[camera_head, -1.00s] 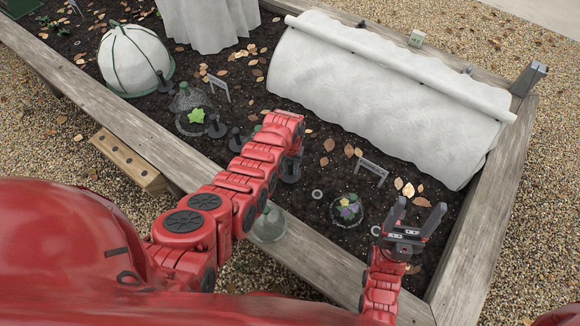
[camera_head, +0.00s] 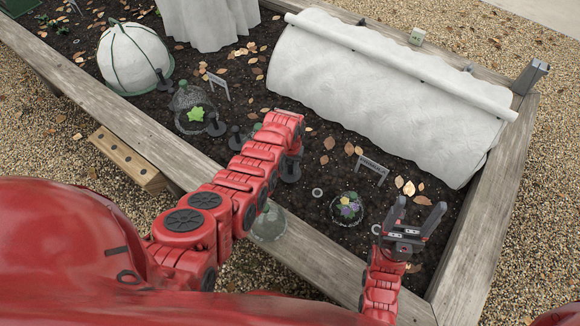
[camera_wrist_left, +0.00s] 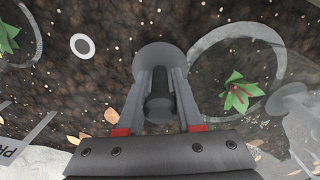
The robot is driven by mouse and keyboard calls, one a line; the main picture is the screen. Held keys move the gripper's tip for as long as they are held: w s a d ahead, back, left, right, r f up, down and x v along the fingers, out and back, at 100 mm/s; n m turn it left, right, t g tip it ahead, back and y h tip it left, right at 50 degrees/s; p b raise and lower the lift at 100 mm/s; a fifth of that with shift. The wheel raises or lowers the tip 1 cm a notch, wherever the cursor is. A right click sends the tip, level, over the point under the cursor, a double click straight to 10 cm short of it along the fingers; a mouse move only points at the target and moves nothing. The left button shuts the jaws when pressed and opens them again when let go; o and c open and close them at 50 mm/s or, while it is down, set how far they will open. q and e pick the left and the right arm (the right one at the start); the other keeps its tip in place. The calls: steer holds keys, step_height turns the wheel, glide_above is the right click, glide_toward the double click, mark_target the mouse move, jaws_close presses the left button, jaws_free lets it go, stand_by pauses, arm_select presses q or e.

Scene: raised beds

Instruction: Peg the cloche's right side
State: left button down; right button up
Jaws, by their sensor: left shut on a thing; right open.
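My left gripper (camera_wrist_left: 160,105) is shut on a dark peg (camera_wrist_left: 158,82) with a round grey disc, over the soil. In the head view my left gripper (camera_head: 291,163) is partly hidden by its own arm. A clear cloche's round rim (camera_wrist_left: 235,27) circles a red and green seedling (camera_wrist_left: 240,92) beside the held peg. I cannot tell whether the disc touches this rim. Another grey peg (camera_wrist_left: 288,101) stands on the cloche's other side. In the head view my arm hides most of this cloche. My right gripper (camera_head: 403,228) is open and empty, above the front right of the bed.
A glass bell (camera_head: 269,224) is at the front board.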

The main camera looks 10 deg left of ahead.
arm_select(q)
steer(key=shift+f+b, duration=0.35)
steer(key=shift+f, duration=0.1)
steer(key=shift+c, duration=2.4)
jaws_free()
steer(key=shift+w+r, duration=0.1)
steer(key=shift+r, duration=0.45)
step_height(320, 180, up, 16)
steer(key=p, duration=0.3)
steer(key=shift+r+p, duration=0.15)
steer(key=shift+p, duration=0.2)
